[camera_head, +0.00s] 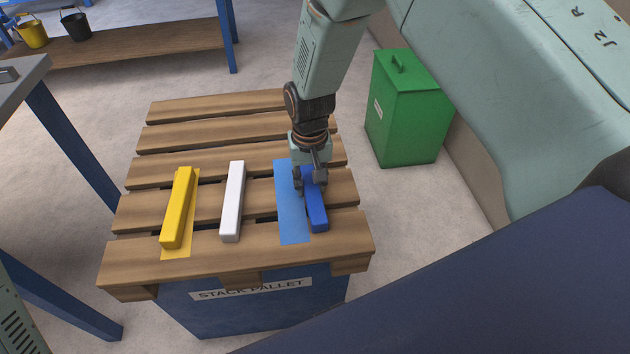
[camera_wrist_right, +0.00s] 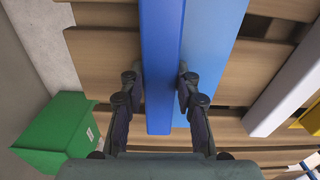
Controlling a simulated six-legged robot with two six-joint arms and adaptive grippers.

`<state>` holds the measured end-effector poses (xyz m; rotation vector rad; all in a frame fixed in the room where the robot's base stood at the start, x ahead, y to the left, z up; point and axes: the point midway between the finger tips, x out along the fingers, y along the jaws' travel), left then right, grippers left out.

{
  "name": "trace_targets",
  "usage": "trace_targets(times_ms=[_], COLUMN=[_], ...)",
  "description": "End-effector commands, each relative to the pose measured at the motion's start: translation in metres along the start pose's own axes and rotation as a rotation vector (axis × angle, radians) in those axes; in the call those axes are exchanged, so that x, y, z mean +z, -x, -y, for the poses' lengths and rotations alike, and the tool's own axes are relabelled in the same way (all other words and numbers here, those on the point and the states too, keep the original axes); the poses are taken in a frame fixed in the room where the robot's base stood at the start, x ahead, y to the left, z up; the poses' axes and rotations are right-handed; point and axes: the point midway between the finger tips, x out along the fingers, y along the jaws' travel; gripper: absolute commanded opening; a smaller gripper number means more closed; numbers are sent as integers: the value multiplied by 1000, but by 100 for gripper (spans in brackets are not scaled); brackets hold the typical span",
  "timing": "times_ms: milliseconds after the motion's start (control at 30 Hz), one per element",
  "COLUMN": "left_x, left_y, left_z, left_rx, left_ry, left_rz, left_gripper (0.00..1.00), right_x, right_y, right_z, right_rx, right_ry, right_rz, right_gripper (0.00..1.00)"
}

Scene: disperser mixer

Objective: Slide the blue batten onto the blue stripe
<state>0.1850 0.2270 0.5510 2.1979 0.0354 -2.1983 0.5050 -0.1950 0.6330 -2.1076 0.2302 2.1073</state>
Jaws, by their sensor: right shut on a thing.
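The dark blue batten (camera_head: 315,207) lies on the wooden pallet, along the right edge of the light blue stripe (camera_head: 289,215). In the head view most of the stripe shows bare to the left of the batten. My right gripper (camera_head: 310,180) is over the batten's far part, shut on it. In the right wrist view the batten (camera_wrist_right: 160,60) runs between the two fingers of my gripper (camera_wrist_right: 159,88), and the stripe (camera_wrist_right: 213,40) shows beside it. The arm hides the batten's far end in the head view. My left gripper is not in view.
A white batten (camera_head: 233,200) and a yellow batten (camera_head: 178,205) on a yellow stripe lie left on the slatted pallet (camera_head: 240,260). A green bin (camera_head: 408,110) stands to the right. A grey table (camera_head: 25,75) is at the left.

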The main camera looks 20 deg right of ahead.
Motion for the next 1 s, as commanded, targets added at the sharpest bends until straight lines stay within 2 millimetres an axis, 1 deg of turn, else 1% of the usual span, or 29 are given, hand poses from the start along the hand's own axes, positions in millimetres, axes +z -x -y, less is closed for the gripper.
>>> trace_targets(times_ms=[1000], left_x=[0], left_y=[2], left_z=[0], left_rx=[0], left_ry=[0], left_rz=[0], left_gripper=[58], right_x=[-4], right_y=[0], right_z=[35], right_rx=[0], right_ry=[1], right_rz=[-1], right_gripper=[0])
